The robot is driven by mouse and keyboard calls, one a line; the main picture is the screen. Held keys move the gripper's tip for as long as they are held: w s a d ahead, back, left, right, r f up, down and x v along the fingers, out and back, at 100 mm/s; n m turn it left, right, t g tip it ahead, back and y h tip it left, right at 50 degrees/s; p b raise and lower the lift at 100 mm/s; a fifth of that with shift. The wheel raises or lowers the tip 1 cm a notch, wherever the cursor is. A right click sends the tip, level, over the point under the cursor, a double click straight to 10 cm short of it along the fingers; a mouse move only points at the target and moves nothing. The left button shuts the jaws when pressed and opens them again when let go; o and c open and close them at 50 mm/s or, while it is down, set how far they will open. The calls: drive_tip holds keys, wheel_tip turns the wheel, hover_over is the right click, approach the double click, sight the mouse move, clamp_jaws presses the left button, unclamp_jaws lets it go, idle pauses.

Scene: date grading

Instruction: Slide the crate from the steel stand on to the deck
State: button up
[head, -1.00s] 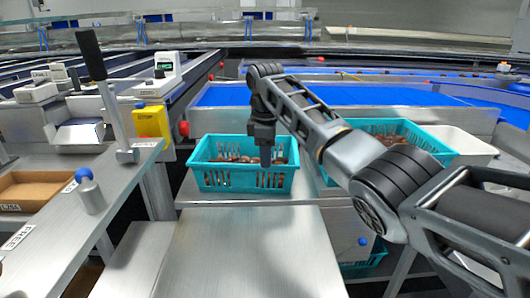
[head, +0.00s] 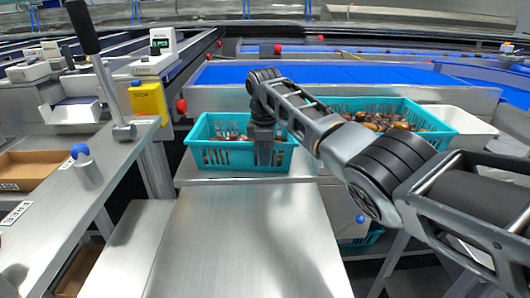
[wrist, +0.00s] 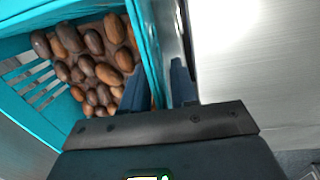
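The teal crate (head: 215,158), holding many brown dates, stands on the steel stand (head: 190,180). A flat steel deck (head: 245,245) lies in front of the stand, towards me. My gripper (head: 264,158) points down at the crate's near wall, right of its middle. In the wrist view, my gripper (wrist: 160,90) has one finger inside the crate (wrist: 150,45) and one outside, with the wall between them. The fingers stand apart, and a gap shows beside the outer finger. The fingertips are partly hidden.
A second teal crate of dates (head: 440,135) stands at right, beside a white bin (head: 470,128). A blue conveyor (head: 340,75) runs behind. At left are a steel bench with a lever (head: 105,85), a blue-knobbed post (head: 85,165) and a yellow stop box (head: 148,103).

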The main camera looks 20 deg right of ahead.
clamp_jaws()
idle(1.2)
